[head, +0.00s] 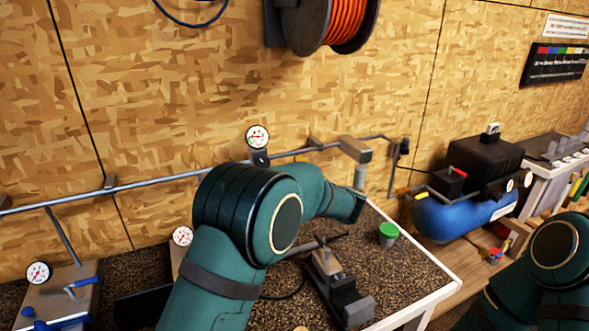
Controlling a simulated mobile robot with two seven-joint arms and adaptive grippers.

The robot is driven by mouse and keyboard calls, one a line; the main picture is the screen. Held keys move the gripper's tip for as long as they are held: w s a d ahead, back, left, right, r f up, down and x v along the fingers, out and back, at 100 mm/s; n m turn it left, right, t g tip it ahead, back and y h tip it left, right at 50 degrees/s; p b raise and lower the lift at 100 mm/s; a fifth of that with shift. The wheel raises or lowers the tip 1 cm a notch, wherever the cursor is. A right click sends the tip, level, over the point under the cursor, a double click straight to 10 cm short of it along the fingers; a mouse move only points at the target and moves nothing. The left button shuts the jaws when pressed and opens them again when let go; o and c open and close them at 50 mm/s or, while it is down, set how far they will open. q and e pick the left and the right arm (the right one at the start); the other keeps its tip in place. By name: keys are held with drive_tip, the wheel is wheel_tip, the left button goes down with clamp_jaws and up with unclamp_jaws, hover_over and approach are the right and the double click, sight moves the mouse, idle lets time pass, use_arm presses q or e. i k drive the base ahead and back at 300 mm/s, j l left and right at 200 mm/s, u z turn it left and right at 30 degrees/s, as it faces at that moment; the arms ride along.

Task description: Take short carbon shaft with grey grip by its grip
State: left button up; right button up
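I cannot make out a short carbon shaft with a grey grip in the head view. A thin dark rod (303,249) runs behind the bench vise (336,284), partly hidden by my arm; I cannot tell what it is. My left arm rises from the bottom, bends at the elbow and reaches right over the bench, hiding part of its surface. Its gripper does not show. My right arm shows only at the lower right corner, and its gripper is not in view.
The speckled bench (405,262) has a white edge. A green-lidded pot (388,234) stands right of the vise. A blue compressor (465,215) stands beyond the bench. A pipe with gauges (257,137) runs along the wall, below a hose reel (335,22).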

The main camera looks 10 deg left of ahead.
sight(304, 248)
drive_tip(key=k+l, duration=0.2)
drive_tip(key=l, duration=0.2)
drive_tip(key=k+l, duration=0.45)
drive_tip(key=l, duration=0.3)
